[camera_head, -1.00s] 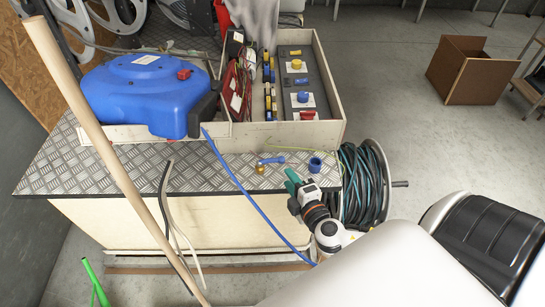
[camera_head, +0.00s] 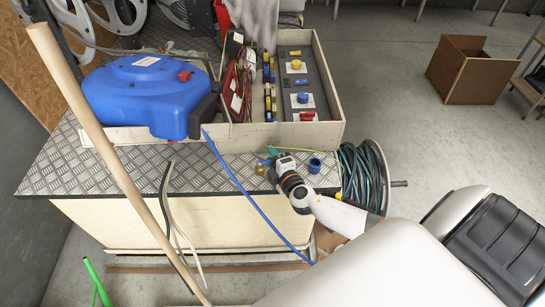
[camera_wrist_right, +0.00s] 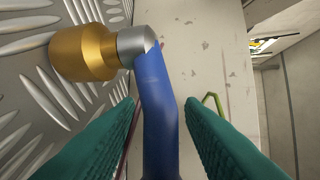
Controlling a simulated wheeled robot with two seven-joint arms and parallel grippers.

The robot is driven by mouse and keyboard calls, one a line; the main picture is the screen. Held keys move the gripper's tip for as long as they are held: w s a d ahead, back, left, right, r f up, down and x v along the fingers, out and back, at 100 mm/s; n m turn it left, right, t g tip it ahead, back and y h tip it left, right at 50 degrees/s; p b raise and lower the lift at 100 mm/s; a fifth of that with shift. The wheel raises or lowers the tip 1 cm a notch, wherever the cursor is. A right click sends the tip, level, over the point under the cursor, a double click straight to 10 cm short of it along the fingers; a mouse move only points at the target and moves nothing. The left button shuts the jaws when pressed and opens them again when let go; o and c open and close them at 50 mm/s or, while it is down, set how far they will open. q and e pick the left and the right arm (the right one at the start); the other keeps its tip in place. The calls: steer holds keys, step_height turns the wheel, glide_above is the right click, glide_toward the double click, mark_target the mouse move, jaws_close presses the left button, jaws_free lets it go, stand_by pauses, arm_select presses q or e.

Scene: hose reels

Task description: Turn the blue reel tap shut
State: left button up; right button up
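The tap has a brass body (camera_wrist_right: 82,53), a grey metal joint and a blue lever (camera_wrist_right: 158,115), seen close up in the right wrist view. In the head view its brass part (camera_head: 260,170) shows at the front edge of the checker-plate top, and my gripper hides much of the rest. My right gripper (camera_wrist_right: 161,105) is open, with its green fingers on either side of the blue lever and gaps visible on both sides. In the head view, the right gripper (camera_head: 274,157) is over the tap. My left gripper is not in view.
A blue hose reel (camera_head: 140,90) stands on the checker-plate top (camera_head: 80,165) beside a cream box (camera_head: 275,138) with electrical parts. A blue ring-shaped part (camera_head: 315,165) lies right of my gripper. A dark hose reel (camera_head: 360,175) is at right. A wooden pole (camera_head: 110,155) crosses the left side.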

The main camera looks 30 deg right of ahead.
steer(key=shift+c, duration=0.3)
jaws_close()
